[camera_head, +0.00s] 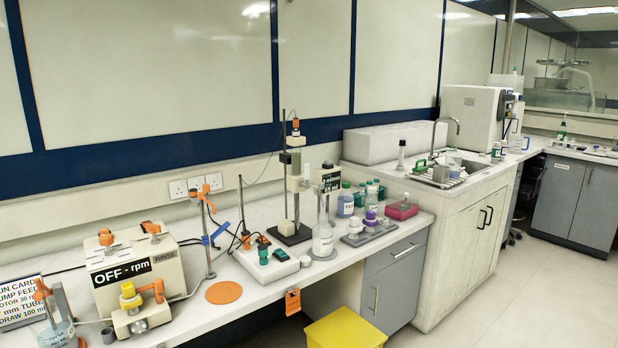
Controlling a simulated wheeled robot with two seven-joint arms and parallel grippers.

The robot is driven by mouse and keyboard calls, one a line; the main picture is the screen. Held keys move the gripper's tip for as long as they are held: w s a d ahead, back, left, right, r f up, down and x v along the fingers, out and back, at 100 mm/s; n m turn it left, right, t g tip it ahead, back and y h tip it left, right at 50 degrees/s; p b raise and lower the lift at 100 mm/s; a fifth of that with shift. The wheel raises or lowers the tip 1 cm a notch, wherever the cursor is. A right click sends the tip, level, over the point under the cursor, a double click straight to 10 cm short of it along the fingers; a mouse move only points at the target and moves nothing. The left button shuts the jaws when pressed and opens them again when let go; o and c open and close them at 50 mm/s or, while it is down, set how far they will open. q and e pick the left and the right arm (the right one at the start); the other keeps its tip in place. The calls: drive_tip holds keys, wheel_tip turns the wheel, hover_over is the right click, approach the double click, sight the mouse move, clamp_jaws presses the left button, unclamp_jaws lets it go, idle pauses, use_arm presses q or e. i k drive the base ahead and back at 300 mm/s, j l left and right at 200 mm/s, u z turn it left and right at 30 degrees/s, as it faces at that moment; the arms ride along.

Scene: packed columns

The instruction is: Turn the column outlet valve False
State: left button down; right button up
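Neither of my grippers shows in the head view. A tall dark stand (284,165) on the bench carries clear and white parts, with a black display (330,181) beside it; the display text is too small to read. A thinner metal stand (209,235) to the left holds orange clamp pieces (206,194) and a blue piece (216,234). I cannot tell which part is the column outlet valve or how it is turned.
Bottles (345,199) and a flask (323,234) crowd the bench right of the stand. An orange disc (223,292) lies at the front. A yellow step or bin (345,331) stands below the bench edge. The floor (515,290) at right is clear.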

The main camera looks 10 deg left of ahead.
sight(306, 184)
drive_tip(key=i+l+u, duration=0.1)
drive_tip(key=i+l, duration=0.2)
drive_tip(key=i+l+u, duration=0.1)
drive_tip(key=i+l, duration=0.25)
drive_tip(key=i+l+u, duration=0.1)
drive_tip(key=i+l, duration=0.25)
drive_tip(key=i+l+u, duration=0.1)
drive_tip(key=i+l, duration=0.2)
drive_tip(key=l, duration=0.15)
drive_tip(key=i+l, duration=0.3)
drive_tip(key=i+l+u, duration=0.15)
drive_tip(key=i+l, duration=0.15)
drive_tip(key=l, duration=0.2)
drive_tip(key=i+l+u, duration=0.1)
drive_tip(key=i+l, duration=0.15)
drive_tip(key=l, duration=0.2)
